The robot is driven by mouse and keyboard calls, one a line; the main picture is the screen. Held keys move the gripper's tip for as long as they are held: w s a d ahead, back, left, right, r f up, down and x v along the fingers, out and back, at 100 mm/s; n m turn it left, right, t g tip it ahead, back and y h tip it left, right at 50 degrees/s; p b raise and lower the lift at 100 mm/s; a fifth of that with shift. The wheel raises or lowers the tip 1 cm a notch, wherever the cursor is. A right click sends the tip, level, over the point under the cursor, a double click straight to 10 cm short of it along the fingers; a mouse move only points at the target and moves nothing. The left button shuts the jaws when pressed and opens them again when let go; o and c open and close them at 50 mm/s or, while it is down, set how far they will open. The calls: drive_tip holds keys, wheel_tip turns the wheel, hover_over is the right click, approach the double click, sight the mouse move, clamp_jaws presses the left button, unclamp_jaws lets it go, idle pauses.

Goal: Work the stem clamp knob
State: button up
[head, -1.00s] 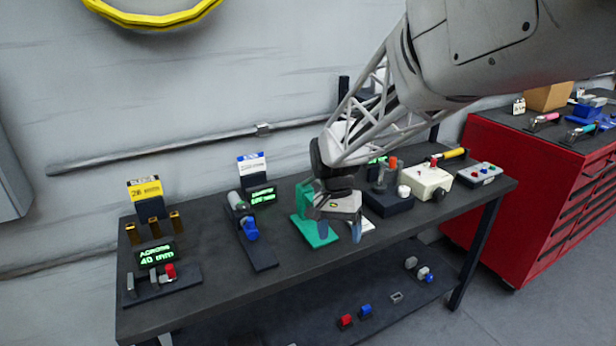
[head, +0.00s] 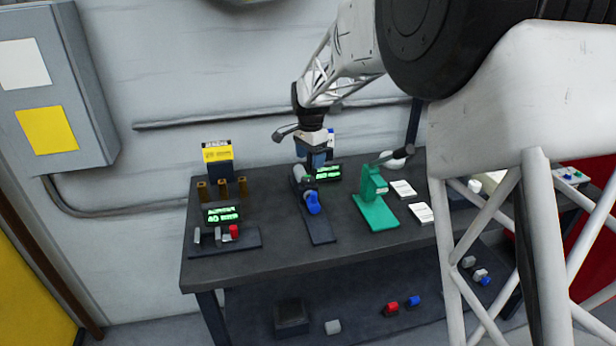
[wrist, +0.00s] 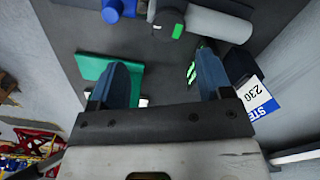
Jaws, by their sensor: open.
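The stem fixture is a dark plate (head: 320,232) in the middle of the bench, bearing a grey cylinder (wrist: 218,24) and a blue knob-like part (head: 313,204). In the wrist view the blue part (wrist: 118,9) is cut by the top edge. A round dark knob (wrist: 170,22) with a green mark sits at the cylinder's end. I cannot tell which of these is the clamp knob. My gripper (head: 314,164) is above the fixture's rear end, fingers down. In the wrist view my gripper (wrist: 164,80) is open and empty, apart from the knob.
A green press (head: 374,198) stands to the right, with white cards (head: 404,188) beyond. Another fixture (head: 222,243) with a red knob is at the left.

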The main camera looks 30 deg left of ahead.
sight(308, 178)
drive_tip(key=shift+w+a+r, duration=0.15)
drive_tip(key=shift+a, duration=0.45)
drive_tip(key=shift+d+f, duration=0.1)
drive_tip(key=shift+f, duration=3.85)
drive_tip(key=shift+c, duration=0.4)
drive_tip(key=c, duration=0.8)
drive_tip(key=shift+c, duration=0.2)
